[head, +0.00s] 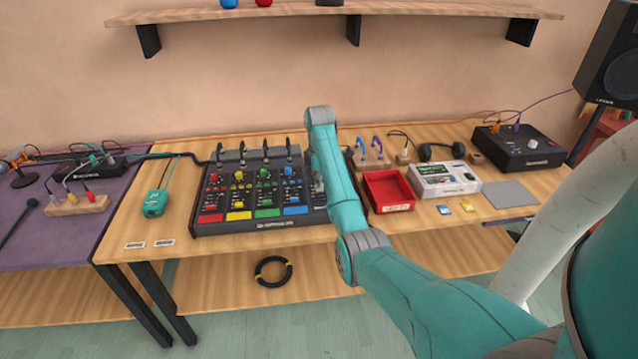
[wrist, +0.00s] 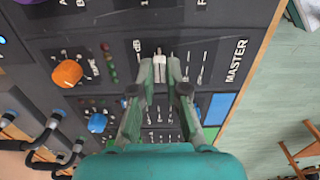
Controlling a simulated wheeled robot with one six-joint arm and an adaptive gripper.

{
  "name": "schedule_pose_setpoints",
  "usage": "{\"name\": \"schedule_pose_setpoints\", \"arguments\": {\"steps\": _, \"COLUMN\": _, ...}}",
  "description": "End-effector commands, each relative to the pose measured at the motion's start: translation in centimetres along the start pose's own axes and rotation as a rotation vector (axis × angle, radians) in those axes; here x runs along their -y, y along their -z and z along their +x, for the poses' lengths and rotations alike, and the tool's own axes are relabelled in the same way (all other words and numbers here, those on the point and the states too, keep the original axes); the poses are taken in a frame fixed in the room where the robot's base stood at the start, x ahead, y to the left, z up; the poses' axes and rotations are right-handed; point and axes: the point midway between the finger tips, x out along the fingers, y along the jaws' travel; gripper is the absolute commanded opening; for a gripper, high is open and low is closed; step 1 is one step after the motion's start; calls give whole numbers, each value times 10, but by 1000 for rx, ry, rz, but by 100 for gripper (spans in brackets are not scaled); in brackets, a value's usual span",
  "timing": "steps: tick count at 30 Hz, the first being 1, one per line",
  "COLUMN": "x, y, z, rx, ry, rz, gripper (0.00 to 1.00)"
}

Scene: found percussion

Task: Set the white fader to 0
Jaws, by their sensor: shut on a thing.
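The mixer (head: 275,219) is a dark console on the wooden table, with coloured knobs and pads. In the wrist view the mixer panel (wrist: 215,22) fills much of the picture, with a dB scale and MASTER lettering. The white fader (wrist: 159,60) stands in the fader section there. My gripper (wrist: 160,78) is shut on the white fader, with a fingertip on either side of the cap. The fader's exact reading on the scale is too small to tell. In the head view my arm hides the fader and most of the gripper.
An orange knob (wrist: 67,73) and a blue knob (wrist: 97,123) stand beside the fader section. A red tray (head: 388,206) and a white box (head: 446,191) are right of my arm. A teal device (head: 155,203) lies left of the mixer.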

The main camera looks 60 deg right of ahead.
Motion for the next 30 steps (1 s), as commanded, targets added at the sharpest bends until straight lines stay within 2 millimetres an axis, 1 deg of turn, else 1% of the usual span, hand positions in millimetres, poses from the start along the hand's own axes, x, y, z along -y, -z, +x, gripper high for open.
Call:
{"name": "schedule_pose_setpoints", "arguments": {"steps": 7, "x": -5, "y": 0, "z": 0, "rx": 0, "ry": 1, "rz": 0, "gripper": 0}}
{"name": "schedule_pose_setpoints", "arguments": {"steps": 14, "x": -5, "y": 0, "z": 1, "rx": 0, "ry": 1, "rz": 0, "gripper": 0}}
{"name": "schedule_pose_setpoints", "arguments": {"steps": 15, "x": -5, "y": 0, "z": 1, "rx": 0, "ry": 1, "rz": 0, "gripper": 23}}
{"name": "schedule_pose_setpoints", "arguments": {"steps": 17, "x": -5, "y": 0, "z": 1, "rx": 0, "ry": 1, "rz": 0, "gripper": 38}}
{"name": "schedule_pose_setpoints", "arguments": {"steps": 26, "x": -4, "y": 0, "z": 0, "rx": 0, "ry": 1, "rz": 0, "gripper": 39}}
{"name": "schedule_pose_setpoints", "arguments": {"steps": 30, "x": 1, "y": 0, "z": 0, "rx": 0, "ry": 0, "rz": 0, "gripper": 39}}
